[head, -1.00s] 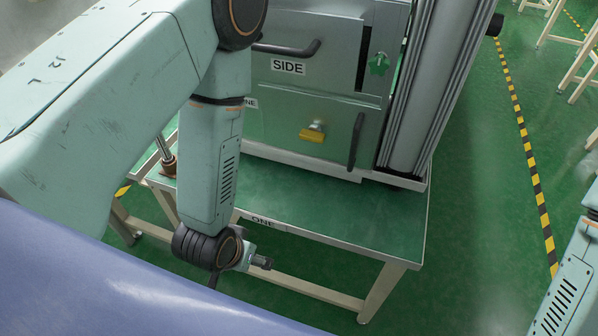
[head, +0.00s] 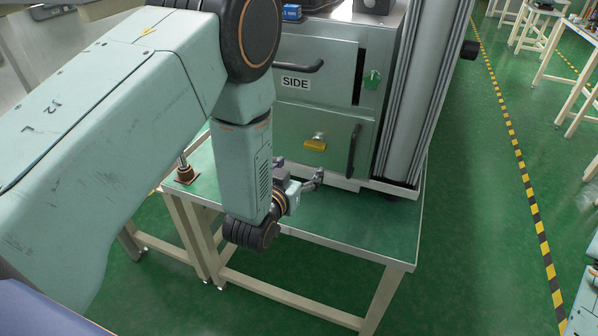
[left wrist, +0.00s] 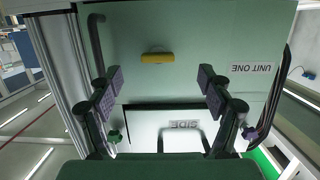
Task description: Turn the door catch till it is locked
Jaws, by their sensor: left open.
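The door catch (head: 315,145) is a small yellow bar on a metal mount on the grey-green lower door (head: 290,130). Its bar lies about level. In the left wrist view, which looks upside down, the catch (left wrist: 158,57) shows between and beyond my fingers. My left gripper (head: 300,173) is open and empty, in front of the cabinet and a little below the catch, apart from it. Its two padded fingers are spread wide in the left wrist view (left wrist: 160,78). My right gripper is not in view.
A dark upright handle (head: 354,147) stands right of the catch. Above are the door labelled SIDE (head: 295,84), its dark handle (head: 300,80) and a green knob (head: 372,79). A grey column (head: 420,100) stands at right. The green table top (head: 370,225) is clear in front.

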